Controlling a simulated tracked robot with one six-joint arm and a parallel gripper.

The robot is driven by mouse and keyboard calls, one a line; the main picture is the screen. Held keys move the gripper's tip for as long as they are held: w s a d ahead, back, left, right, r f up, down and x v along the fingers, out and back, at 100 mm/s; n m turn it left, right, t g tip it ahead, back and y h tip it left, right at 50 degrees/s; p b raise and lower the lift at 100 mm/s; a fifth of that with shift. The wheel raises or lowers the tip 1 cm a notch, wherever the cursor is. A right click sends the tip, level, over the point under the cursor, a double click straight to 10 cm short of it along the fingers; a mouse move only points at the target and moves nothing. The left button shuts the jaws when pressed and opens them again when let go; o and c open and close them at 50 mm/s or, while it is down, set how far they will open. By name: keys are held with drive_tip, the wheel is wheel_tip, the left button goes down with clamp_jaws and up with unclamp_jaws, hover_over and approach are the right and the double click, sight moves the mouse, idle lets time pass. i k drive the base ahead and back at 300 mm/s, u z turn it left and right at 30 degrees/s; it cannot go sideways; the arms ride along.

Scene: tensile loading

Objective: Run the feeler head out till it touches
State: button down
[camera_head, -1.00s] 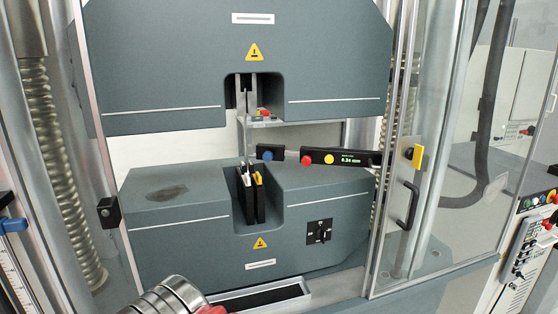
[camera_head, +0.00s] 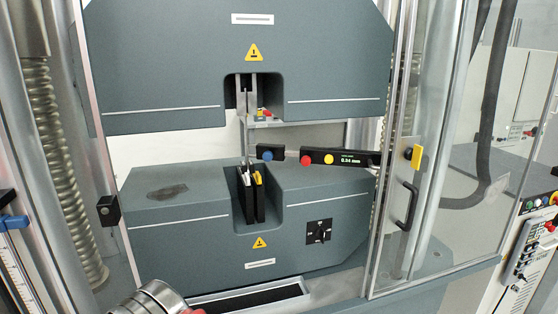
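The feeler is a black bar (camera_head: 340,158) reaching in from the right column, with a red button, a yellow button and a small green display. Its digits are too small to read surely. At its left end is the small dark feeler head (camera_head: 270,153) with a blue button. The head's left end is close to the thin upright specimen strip (camera_head: 245,125) between the upper and lower jaws. I cannot tell whether they touch. Silver rings of my arm show at the bottom left; my gripper's fingers are not in view.
The upper crosshead (camera_head: 180,60) and lower block (camera_head: 180,235) frame the gap. A clear guard door (camera_head: 450,130) with a black handle (camera_head: 408,205) stands at the right. A dark rotary switch (camera_head: 319,232) sits on the lower block. A control panel (camera_head: 525,250) is far right.

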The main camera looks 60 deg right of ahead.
sight(267, 152)
drive_tip(key=u, duration=0.05)
drive_tip(key=k, duration=0.9)
drive_tip(key=z, duration=0.45)
drive_tip(key=i, duration=1)
drive_tip(key=z, duration=0.05)
